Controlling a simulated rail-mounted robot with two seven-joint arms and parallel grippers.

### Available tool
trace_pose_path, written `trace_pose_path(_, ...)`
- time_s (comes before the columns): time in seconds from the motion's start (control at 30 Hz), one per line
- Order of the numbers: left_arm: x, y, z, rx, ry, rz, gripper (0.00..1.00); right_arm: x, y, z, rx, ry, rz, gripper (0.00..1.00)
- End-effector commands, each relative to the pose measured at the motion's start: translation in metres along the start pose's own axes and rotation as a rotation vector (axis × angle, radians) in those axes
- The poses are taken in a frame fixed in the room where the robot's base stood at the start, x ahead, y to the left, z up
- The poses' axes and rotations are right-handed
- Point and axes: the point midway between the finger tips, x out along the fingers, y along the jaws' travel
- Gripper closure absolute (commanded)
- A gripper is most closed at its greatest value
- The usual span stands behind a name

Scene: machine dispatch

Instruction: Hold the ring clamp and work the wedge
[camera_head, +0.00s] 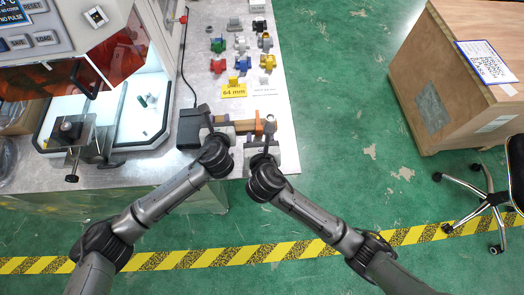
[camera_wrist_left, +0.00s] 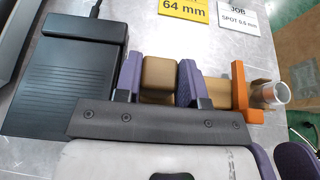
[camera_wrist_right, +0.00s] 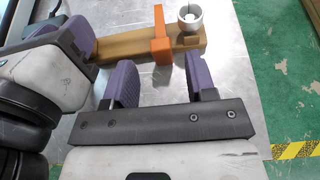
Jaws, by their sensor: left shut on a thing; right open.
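The ring clamp (camera_head: 245,126) is a tan bar with an orange band (camera_wrist_left: 243,95) around it, lying level near the table's front edge. A silver ring (camera_wrist_left: 270,94) is at its right end; the ring also shows in the right wrist view (camera_wrist_right: 190,20). My left gripper (camera_wrist_left: 160,78) is shut on the clamp's left part, one purple finger on each side of the tan block. My right gripper (camera_wrist_right: 161,78) is open and empty, just in front of the clamp's right end, apart from it. I cannot make out a separate wedge.
A black pedal-like box (camera_wrist_left: 60,90) with a cable is left of the clamp. Yellow (camera_head: 234,90) and white (camera_head: 264,88) cards lie behind it, with several coloured small parts further back. A lit machine (camera_head: 140,105) stands left. The table ends just right of the clamp.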

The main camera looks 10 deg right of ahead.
Motion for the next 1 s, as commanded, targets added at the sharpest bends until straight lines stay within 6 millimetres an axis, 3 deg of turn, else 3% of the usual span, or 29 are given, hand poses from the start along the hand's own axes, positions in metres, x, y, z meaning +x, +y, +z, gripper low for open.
trace_pose_path(0.2,0.0,0.0,-0.001,0.0,0.001,0.001,0.94,-0.041,0.0,-0.001,0.0,0.0,0.002,0.49)
trace_pose_path(0.43,0.0,0.0,-0.001,0.0,0.001,0.001,0.94,-0.07,0.0,-0.001,0.0,0.001,0.001,0.49)
trace_pose_path(0.63,0.0,0.0,-0.001,0.0,0.001,0.001,0.94,-0.079,0.0,0.0,-0.001,0.0,0.0,0.49)
trace_pose_path(1.0,0.0,0.0,-0.001,0.001,0.001,0.001,0.94,-0.08,-0.001,0.0,-0.001,0.0,0.0,0.49)
